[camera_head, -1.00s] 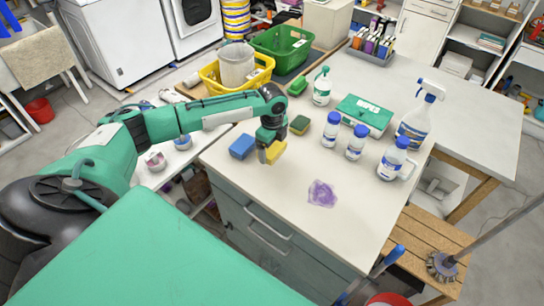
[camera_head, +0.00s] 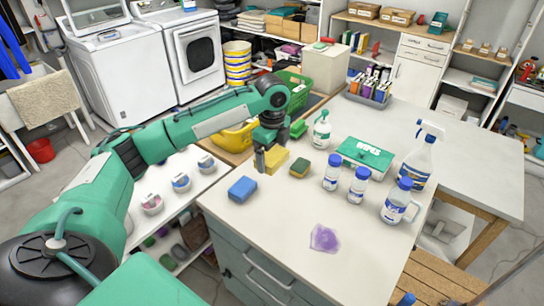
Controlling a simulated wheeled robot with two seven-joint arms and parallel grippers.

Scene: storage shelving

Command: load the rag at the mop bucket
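A folded yellow piece (camera_head: 277,158), which looks like the rag, is at the tip of my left gripper (camera_head: 262,160). The gripper appears shut on it, above the back left part of the white worktop, behind the blue sponge. The contact between the fingers is partly hidden. No mop bucket can be made out clearly; a small red bucket (camera_head: 41,150) stands on the floor at far left. My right gripper is not in view.
On the worktop (camera_head: 285,215) are a blue sponge (camera_head: 242,189), a green-yellow sponge (camera_head: 299,168), a purple patch (camera_head: 324,238), a green wipes box (camera_head: 364,153) and several bottles, including a spray bottle (camera_head: 416,160).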

